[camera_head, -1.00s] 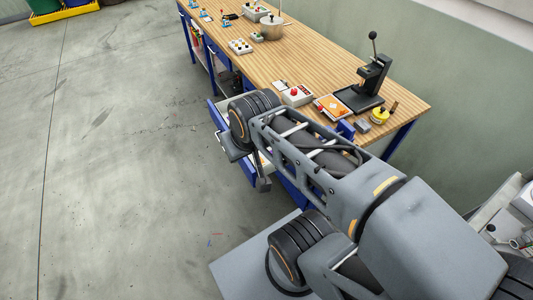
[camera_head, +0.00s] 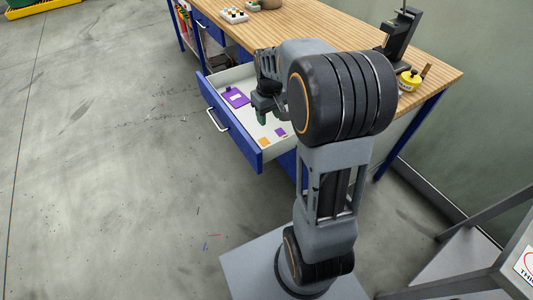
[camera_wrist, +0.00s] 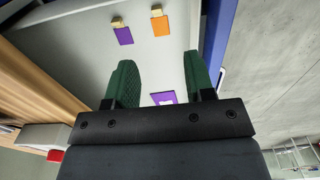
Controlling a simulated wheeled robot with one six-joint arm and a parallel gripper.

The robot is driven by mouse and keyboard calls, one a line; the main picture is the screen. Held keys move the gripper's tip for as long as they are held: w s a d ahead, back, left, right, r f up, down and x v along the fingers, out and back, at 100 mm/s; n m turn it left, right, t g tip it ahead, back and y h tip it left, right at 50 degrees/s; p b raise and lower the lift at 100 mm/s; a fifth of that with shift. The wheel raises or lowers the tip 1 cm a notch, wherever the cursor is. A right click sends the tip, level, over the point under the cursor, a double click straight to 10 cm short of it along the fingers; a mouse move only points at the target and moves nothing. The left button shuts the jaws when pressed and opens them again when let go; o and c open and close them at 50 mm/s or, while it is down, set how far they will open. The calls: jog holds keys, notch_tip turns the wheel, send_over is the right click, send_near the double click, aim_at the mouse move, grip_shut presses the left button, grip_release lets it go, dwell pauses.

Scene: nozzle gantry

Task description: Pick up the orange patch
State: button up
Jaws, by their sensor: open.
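The orange patch (camera_head: 264,142) lies flat in the open drawer, near its front right corner. In the wrist view the orange patch (camera_wrist: 161,26) shows at the top, beyond my fingertips, with a small tan tab at one end. A small purple patch (camera_wrist: 124,36) with a similar tab lies beside it; it also shows in the head view (camera_head: 280,132). My gripper (camera_wrist: 158,62) has green fingers standing apart with nothing held between them. In the head view my gripper (camera_head: 262,117) is over the drawer, apart from the patch and partly hidden by my arm.
The blue-fronted drawer (camera_head: 233,127) is pulled out of the wooden-topped bench (camera_head: 333,25). A larger purple piece (camera_head: 236,97) lies farther back in it. A black press (camera_head: 399,38) and a yellow-topped container (camera_head: 409,79) stand on the bench. Drawer walls surround the patches.

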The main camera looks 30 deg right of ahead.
aim_at(269, 143)
jog(key=f, duration=0.5)
jog(key=f+b, duration=0.1)
jog(key=f, duration=0.4)
jog(key=f+b, duration=0.1)
jog(key=f, duration=0.4)
jog(key=shift+w+d, duration=0.3)
jog(key=shift+w, duration=0.05)
jog(key=shift+c, duration=0.5)
grip_shut()
